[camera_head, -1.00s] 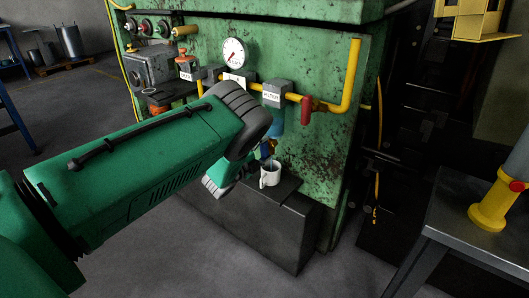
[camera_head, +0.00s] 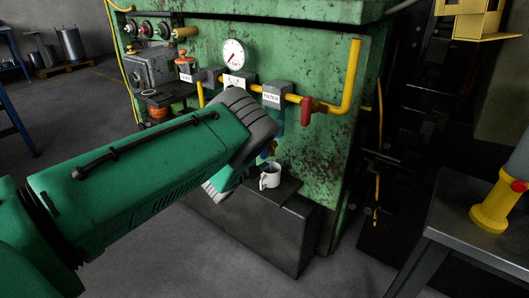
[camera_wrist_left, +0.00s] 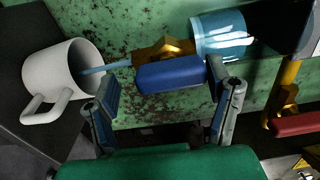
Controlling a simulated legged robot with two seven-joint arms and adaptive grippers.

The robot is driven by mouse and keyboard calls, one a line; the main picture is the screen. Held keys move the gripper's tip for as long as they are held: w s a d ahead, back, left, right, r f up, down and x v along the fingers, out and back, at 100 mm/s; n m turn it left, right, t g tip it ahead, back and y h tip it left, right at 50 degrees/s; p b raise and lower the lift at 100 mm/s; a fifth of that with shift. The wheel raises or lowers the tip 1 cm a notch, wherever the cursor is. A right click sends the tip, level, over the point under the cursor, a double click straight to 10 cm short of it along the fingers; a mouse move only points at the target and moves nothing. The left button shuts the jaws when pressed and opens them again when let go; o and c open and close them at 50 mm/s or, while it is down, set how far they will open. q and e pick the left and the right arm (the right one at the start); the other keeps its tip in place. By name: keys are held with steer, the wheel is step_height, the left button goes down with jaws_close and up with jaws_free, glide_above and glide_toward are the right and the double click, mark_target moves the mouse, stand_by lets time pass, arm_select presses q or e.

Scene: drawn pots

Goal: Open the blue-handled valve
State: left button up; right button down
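The blue handle (camera_wrist_left: 170,75) sits on a brass valve body (camera_wrist_left: 165,50) below a light-blue filter bowl (camera_wrist_left: 220,32) in the left wrist view. My left gripper (camera_wrist_left: 163,81) is open, with one finger on each side of the blue handle. The right fingertip is very close to the handle's end; I cannot tell if it touches. A light-blue spout or stream runs from the brass body towards a white mug (camera_wrist_left: 62,75). In the head view, the mug (camera_head: 270,177) stands below the valve, and my left wrist hides most of the gripper. My right gripper is not in view.
A red-handled valve (camera_head: 306,104) is on the yellow pipe (camera_head: 352,75), right of the filter. A pressure gauge (camera_head: 233,54) is on the green machine (camera_head: 320,150). The mug stands on a dark ledge (camera_head: 300,205). A grey table (camera_head: 450,215) is at right.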

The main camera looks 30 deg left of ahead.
arm_select(q)
steer(key=shift+w+r, duration=0.1)
steer(key=shift+r, duration=0.15)
steer(key=shift+s+a, duration=0.1)
steer(key=shift+s, duration=0.2)
steer(key=s, duration=1.1)
steer(key=shift+s+a, duration=0.15)
steer(key=shift+a, duration=0.25)
steer(key=shift+f, duration=0.1)
